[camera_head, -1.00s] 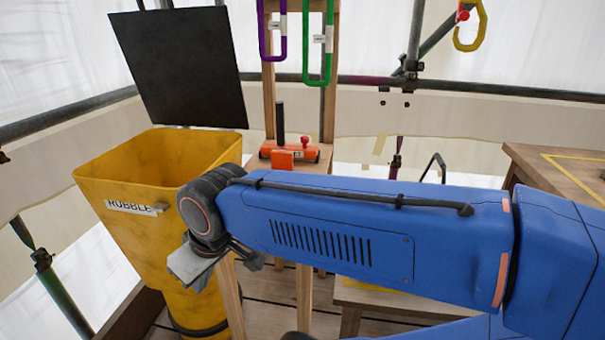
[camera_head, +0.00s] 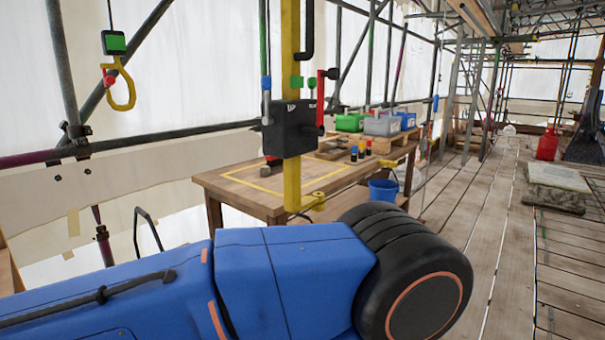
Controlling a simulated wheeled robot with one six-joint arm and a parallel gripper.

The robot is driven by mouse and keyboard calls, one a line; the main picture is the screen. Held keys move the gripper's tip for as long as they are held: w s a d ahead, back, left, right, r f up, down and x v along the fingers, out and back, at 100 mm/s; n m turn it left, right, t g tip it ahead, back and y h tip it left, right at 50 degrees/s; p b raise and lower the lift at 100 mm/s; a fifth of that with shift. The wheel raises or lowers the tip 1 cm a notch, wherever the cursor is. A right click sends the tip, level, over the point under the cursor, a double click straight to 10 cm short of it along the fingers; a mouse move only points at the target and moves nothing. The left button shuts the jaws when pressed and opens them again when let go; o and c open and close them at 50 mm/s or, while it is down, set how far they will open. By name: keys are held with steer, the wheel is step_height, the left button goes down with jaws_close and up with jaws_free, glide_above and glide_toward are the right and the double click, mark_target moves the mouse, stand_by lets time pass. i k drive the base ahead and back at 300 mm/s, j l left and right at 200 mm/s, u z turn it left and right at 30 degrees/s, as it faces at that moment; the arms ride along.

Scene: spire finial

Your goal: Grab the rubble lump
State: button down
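I cannot make out a rubble lump for certain. A wooden table (camera_head: 237,191) with a yellow outline on its top stands in the middle. My blue arm crosses the bottom of the view, and my gripper is outside the picture.
A yellow post (camera_head: 291,185) with a black box (camera_head: 289,128) rises in front of the table. Green (camera_head: 349,122), grey (camera_head: 383,126) and blue bins stand behind. A blue bucket (camera_head: 382,190) is beside the table. The plank walkway at right has free room.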

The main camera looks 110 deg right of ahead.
mark_target(265, 170)
steer(key=l+z, duration=0.1)
steer(key=z, duration=2.2)
steer(key=i+z, duration=0.15)
steer(key=z, duration=0.8)
steer(key=i+l, duration=0.2)
steer(key=l, duration=0.15)
steer(key=i+l, duration=0.2)
steer(key=l, duration=0.2)
steer(key=i+l, duration=0.15)
steer(key=l, duration=0.2)
steer(key=i+l, duration=0.2)
steer(key=l, duration=0.2)
steer(key=i+l, duration=0.2)
steer(key=l, duration=0.15)
steer(key=i+l, duration=0.2)
steer(key=l, duration=0.2)
steer(key=i+l+u, duration=0.25)
steer(key=l, duration=0.2)
steer(key=l+u, duration=0.25)
steer(key=l, duration=0.2)
steer(key=i+l+u, duration=0.2)
steer(key=l, duration=0.25)
steer(key=k, duration=0.05)
